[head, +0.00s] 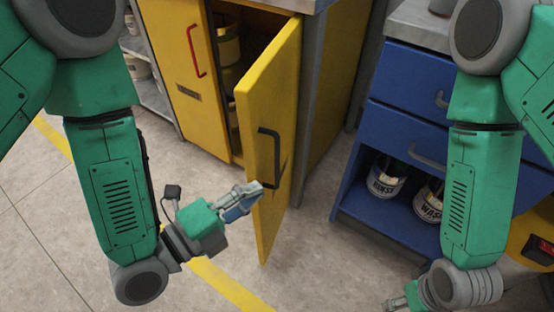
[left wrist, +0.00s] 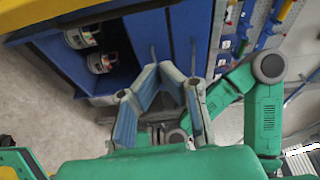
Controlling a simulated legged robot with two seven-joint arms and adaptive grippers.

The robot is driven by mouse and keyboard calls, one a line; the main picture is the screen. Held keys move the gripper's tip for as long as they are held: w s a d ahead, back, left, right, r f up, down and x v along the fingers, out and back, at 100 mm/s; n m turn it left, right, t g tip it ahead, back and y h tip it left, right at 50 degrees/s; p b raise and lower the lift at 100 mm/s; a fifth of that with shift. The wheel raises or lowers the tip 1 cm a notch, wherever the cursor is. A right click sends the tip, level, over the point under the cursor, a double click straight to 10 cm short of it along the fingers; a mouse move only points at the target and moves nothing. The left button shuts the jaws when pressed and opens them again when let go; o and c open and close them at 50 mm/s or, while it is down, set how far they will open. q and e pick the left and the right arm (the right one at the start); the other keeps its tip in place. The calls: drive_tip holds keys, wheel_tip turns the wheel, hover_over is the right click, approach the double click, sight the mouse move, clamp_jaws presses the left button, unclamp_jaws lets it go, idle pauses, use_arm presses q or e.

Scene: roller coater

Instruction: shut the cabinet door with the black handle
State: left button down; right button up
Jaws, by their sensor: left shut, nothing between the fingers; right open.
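The yellow cabinet door (head: 268,90) stands ajar in the head view, swung out toward me. Its black handle (head: 264,160) is upright on the face turned to me. My left gripper (head: 257,190) is shut and empty, its tips overlapping the door near the lower end of the handle. I cannot tell whether it touches the door. In the left wrist view the blue-padded fingers of my left gripper (left wrist: 168,78) show, but the handle does not. My right gripper (head: 392,303) is open at the bottom edge of the head view, low and partly cut off.
The neighbouring yellow door (head: 180,75) with a red handle (head: 196,50) is shut. Tins stand inside the open cabinet. A blue cabinet (head: 370,203) on the right holds paint cans (head: 388,178) on its lower shelf. Bare floor (head: 315,225) lies between the cabinets.

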use_arm(q)
drive_tip(key=b+x, duration=0.2)
drive_tip(key=x, duration=0.8)
drive_tip(key=w+a, duration=0.1)
drive_tip(key=w+a+b, duration=0.1)
drive_tip(key=shift+a+r, duration=0.3)
drive_tip(key=shift+a, duration=0.1)
drive_tip(key=shift+d, duration=0.1)
